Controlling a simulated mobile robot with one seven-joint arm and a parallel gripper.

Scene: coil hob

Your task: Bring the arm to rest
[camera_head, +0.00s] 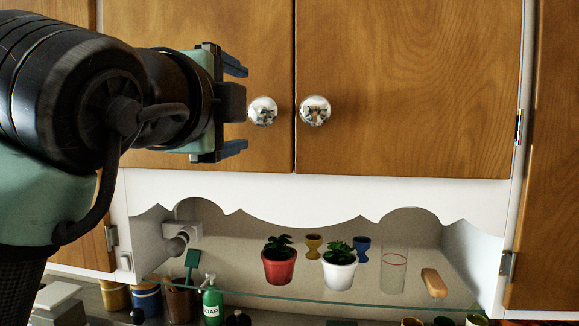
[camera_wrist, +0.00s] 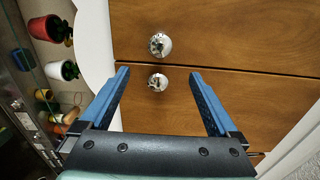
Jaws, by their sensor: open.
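My gripper (camera_head: 238,108) is raised at the upper left in the head view, in front of the closed left cabinet door (camera_head: 205,30). Its two blue-grey fingers are apart with nothing between them, and they point right. In the wrist view my gripper (camera_wrist: 160,78) also shows open, facing the wooden doors. The left round chrome knob (camera_head: 262,111) is just right of the fingertips in the head view, and the right knob (camera_head: 314,110) is beyond it. Both knobs show ahead of the fingers in the wrist view. I see no contact with either knob.
Below the cabinet, a glass shelf (camera_head: 330,303) holds a red pot (camera_head: 279,268), a white pot (camera_head: 339,274), egg cups, a clear glass (camera_head: 393,270) and a brush-like wooden piece (camera_head: 433,283). A green soap bottle (camera_head: 212,303) and jars stand lower left.

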